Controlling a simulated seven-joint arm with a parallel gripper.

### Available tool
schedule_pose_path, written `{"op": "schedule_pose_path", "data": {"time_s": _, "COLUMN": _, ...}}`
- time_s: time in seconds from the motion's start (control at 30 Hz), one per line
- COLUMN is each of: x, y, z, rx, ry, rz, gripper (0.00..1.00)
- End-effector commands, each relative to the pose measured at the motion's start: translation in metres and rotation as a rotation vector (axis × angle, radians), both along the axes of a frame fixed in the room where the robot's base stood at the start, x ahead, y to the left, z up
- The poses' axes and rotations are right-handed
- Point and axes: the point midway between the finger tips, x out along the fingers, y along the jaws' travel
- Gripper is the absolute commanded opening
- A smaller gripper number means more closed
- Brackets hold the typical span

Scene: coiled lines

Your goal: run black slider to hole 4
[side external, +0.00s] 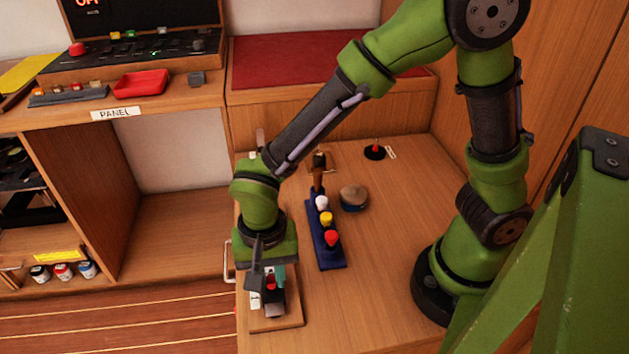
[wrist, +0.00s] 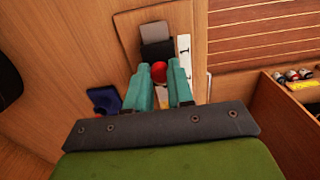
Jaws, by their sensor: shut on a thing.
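A wooden slider board (side external: 290,324) lies at the front left of the table, below my gripper (side external: 268,281). In the wrist view, my gripper's teal fingers (wrist: 159,80) close on a red knob (wrist: 158,71). The knob sits at the end of a black piece (wrist: 157,50), which looks like the black slider, with a grey block (wrist: 154,32) beyond it. A white marked strip (wrist: 184,52) runs beside it on the board (wrist: 133,33). The hole numbers are too small to read, and the fingers hide part of the slider.
A blue rack (side external: 330,263) with white, yellow and red knobs stands right of the board. A round wooden-topped piece (side external: 354,197) and a black base with a red lever (side external: 375,152) stand farther back. A metal handle (side external: 227,262) juts from the table's left edge.

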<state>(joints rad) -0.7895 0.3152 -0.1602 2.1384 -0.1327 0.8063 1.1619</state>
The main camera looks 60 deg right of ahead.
Motion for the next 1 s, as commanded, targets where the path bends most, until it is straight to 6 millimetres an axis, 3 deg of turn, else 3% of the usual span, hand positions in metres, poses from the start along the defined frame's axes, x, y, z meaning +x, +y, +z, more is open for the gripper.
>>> {"op": "schedule_pose_path", "data": {"time_s": 0.67, "x": 0.001, "y": 0.0, "z": 0.011, "rx": 0.0, "ry": 0.0, "rz": 0.0, "gripper": 0.0}}
{"op": "schedule_pose_path", "data": {"time_s": 1.0, "x": 0.01, "y": -0.009, "z": 0.011, "rx": 0.001, "ry": -0.001, "rz": -0.002, "gripper": 0.0}}
